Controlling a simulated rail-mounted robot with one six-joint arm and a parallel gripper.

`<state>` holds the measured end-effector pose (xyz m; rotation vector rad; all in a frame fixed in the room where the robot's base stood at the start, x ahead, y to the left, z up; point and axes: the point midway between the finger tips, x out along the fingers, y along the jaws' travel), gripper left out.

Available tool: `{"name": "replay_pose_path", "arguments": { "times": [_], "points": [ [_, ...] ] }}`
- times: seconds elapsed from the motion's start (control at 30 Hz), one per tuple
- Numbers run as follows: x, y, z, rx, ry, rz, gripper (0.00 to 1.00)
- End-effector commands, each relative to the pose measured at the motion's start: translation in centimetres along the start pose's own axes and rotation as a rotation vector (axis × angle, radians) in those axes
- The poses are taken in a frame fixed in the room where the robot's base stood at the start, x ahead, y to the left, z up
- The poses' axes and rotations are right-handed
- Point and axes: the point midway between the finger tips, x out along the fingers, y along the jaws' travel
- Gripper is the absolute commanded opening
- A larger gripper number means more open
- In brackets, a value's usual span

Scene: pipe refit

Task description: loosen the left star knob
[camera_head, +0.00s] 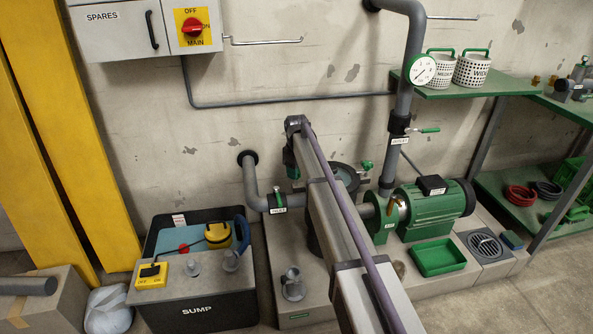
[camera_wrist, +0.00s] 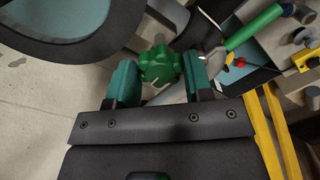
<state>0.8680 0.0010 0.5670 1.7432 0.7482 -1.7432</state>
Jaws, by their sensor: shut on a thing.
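The left star knob (camera_wrist: 161,66) is green and lobed, with a pale mark on its face, in the wrist view. My gripper (camera_wrist: 160,72) has one teal finger on each side of it and is shut on it. The dark round housing (camera_wrist: 75,25) with a pale blue-green inside lies just past the knob at upper left. In the head view my gripper (camera_head: 291,164) is at the left side of this housing (camera_head: 348,178), and my arm hides the left knob. Another green star knob (camera_head: 366,166) shows at the housing's right side.
A grey pipe (camera_head: 252,185) with a labelled valve (camera_head: 277,202) runs in from the left. A green lever (camera_wrist: 254,27) shows close to my right finger in the wrist view. The sump box (camera_head: 196,297) stands at lower left. A green pump (camera_head: 435,208) stands to the right.

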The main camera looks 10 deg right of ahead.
Motion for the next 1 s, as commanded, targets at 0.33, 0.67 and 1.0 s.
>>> {"name": "replay_pose_path", "arguments": {
  "times": [0.33, 0.67, 1.0],
  "points": [
    [0.0, 0.0, 0.0, -0.001, 0.0, 0.0, 0.61],
    [-1.3, 0.0, 0.0, 0.0, 0.0, 0.0, 0.61],
    [-9.3, 0.0, 0.0, 0.0, 0.0, 0.0, 0.61]
  ]
}}
